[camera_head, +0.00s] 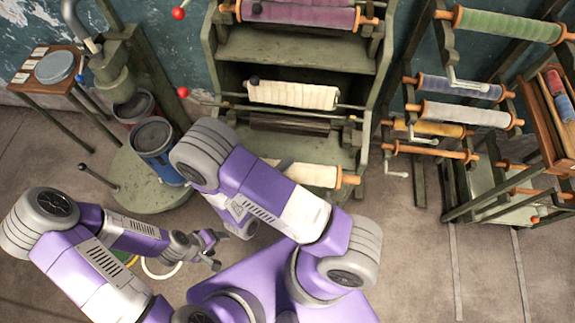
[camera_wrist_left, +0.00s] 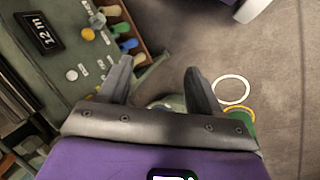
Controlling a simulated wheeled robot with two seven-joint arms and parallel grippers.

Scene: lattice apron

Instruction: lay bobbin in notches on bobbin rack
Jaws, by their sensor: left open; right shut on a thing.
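A bobbin with cream winding and an orange end (camera_head: 318,175) lies across the lower front of the green stepped rack (camera_head: 300,48) in the head view. Its left part is hidden by my right arm. My right gripper (camera_head: 285,163) is mostly hidden behind that arm; a grey fingertip shows at the cream winding, and it is shut on the bobbin. My left gripper (camera_head: 215,252) is open and empty, low over the floor left of my body. Its two spread fingers also show in the left wrist view (camera_wrist_left: 158,68).
Higher on the rack are a cream roll (camera_head: 293,94) and a mauve bobbin (camera_head: 300,15). A frame with several cranked rollers (camera_head: 470,112) stands right. A blue bucket (camera_head: 155,140) and green press (camera_head: 112,80) stand left. A white ring (camera_wrist_left: 233,90) lies on the floor.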

